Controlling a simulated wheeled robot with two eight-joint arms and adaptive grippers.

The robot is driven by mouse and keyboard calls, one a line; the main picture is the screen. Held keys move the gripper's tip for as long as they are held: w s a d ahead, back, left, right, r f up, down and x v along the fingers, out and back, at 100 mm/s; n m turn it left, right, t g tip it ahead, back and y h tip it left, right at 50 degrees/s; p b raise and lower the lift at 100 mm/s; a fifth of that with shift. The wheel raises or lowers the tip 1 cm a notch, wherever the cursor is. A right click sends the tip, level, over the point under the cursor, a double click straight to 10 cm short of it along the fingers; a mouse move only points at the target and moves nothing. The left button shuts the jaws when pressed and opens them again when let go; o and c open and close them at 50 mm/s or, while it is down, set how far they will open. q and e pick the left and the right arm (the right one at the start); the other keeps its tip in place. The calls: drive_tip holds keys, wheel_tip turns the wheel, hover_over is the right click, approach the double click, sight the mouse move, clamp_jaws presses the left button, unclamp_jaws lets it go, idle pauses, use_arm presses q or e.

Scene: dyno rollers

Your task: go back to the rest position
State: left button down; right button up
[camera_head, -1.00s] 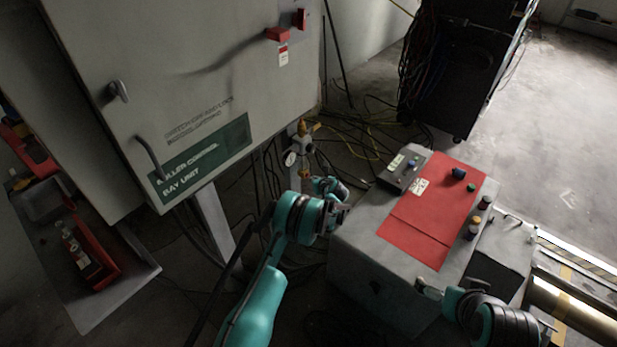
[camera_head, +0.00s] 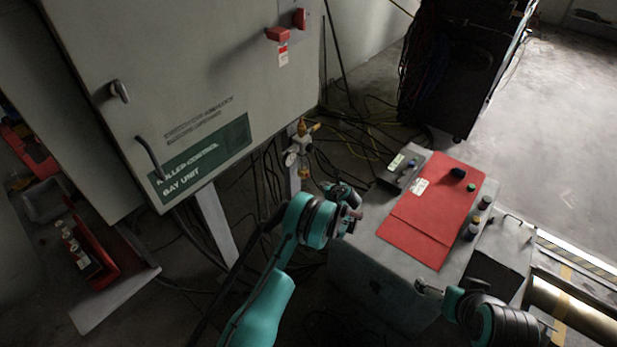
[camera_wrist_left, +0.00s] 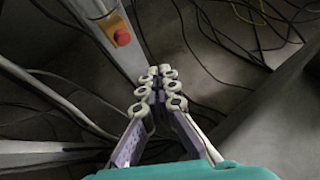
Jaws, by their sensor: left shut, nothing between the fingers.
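My left arm comes in from the bottom in the head view, and its gripper (camera_head: 352,216) hangs in the air between the cabinet and the grey console. In the left wrist view the left gripper's fingers (camera_wrist_left: 158,88) are together with nothing between them, over the cable-strewn floor. My right gripper (camera_head: 430,289) is low at the right, beside the console's front edge. It is small and dark there, so its opening is unclear.
The grey cabinet (camera_head: 200,60) stands left. The console (camera_head: 370,262) has a red top panel (camera_head: 432,212). Cables cover the floor behind. A red button on a yellow box (camera_wrist_left: 121,37) sits on a post. A metal roller (camera_head: 575,312) lies at right.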

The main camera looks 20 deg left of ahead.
use_arm(q)
drive_tip(key=shift+d, duration=0.1)
idle(0.4)
drive_tip(key=s+r+n+h, duration=0.1)
drive_tip(key=s+r+n, duration=0.25)
drive_tip(key=r, duration=0.65)
drive_tip(key=s+r+n+h, duration=0.15)
drive_tip(key=r+n, duration=0.25)
drive_tip(key=r, duration=0.5)
drive_tip(key=s+r+n+g, duration=0.1)
drive_tip(key=s+r+n, duration=0.6)
drive_tip(key=s+r, duration=0.5)
drive_tip(key=s+d+r+n+h, duration=0.1)
drive_tip(key=s+r+n, duration=0.15)
drive_tip(key=s, duration=0.45)
drive_tip(key=s+d+r+n+h, duration=0.1)
drive_tip(key=s+r+n, duration=0.15)
drive_tip(key=s, duration=0.55)
drive_tip(key=s+d+f+n+h, duration=0.1)
drive_tip(key=s+f+n, duration=0.1)
drive_tip(key=s+n, duration=0.2)
drive_tip(key=s+d+f+n+h, duration=0.1)
drive_tip(key=s+n, duration=0.3)
drive_tip(key=s, duration=0.7)
drive_tip(key=shift+d+f, duration=0.15)
drive_tip(key=shift+f, duration=0.45)
drive_tip(key=shift+n, duration=0.25)
